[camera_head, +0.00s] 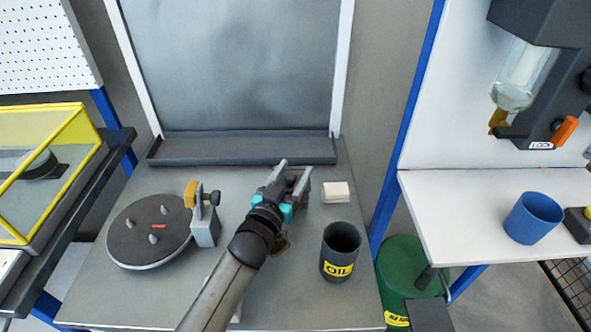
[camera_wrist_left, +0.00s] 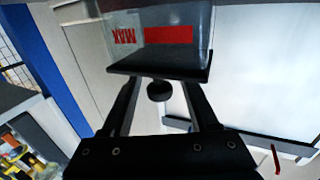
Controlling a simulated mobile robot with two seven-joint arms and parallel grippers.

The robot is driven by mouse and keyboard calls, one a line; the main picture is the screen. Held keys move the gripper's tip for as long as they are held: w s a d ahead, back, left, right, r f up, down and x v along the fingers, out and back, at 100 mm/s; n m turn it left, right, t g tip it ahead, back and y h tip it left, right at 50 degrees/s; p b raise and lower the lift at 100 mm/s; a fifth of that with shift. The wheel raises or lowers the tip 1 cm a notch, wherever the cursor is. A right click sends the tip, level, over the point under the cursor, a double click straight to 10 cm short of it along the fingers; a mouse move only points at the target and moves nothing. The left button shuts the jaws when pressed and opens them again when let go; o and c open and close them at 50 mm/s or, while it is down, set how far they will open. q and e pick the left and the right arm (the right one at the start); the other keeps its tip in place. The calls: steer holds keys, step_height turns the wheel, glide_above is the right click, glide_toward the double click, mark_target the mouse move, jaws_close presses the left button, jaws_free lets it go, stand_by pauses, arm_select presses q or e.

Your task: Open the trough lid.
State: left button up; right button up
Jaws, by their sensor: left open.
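In the head view my left gripper (camera_head: 294,167) is over the grey bench, its fingers apart, in front of the long dark trough-like tray (camera_head: 240,148) at the back. In the left wrist view a clear box (camera_wrist_left: 220,35) with red markings has a dark slab (camera_wrist_left: 160,64) along its lower edge. A round black knob (camera_wrist_left: 159,90) sits below the slab, between the open fingers, with gaps on both sides. I cannot tell whether this slab is the trough lid. The box is not clearly visible in the head view. My right gripper is not in view.
A round dark turntable (camera_head: 150,232) with pegs and a small clamp block (camera_head: 204,226) stand left of my arm. A black OIL cup (camera_head: 340,252) and a white block (camera_head: 336,192) are to its right. A yellow-framed case (camera_head: 50,160) is at the left.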

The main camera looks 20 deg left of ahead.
arm_select(q)
steer(key=shift+w+d, duration=0.1)
steer(key=shift+w, duration=0.7)
jaws_close()
stand_by(1.0)
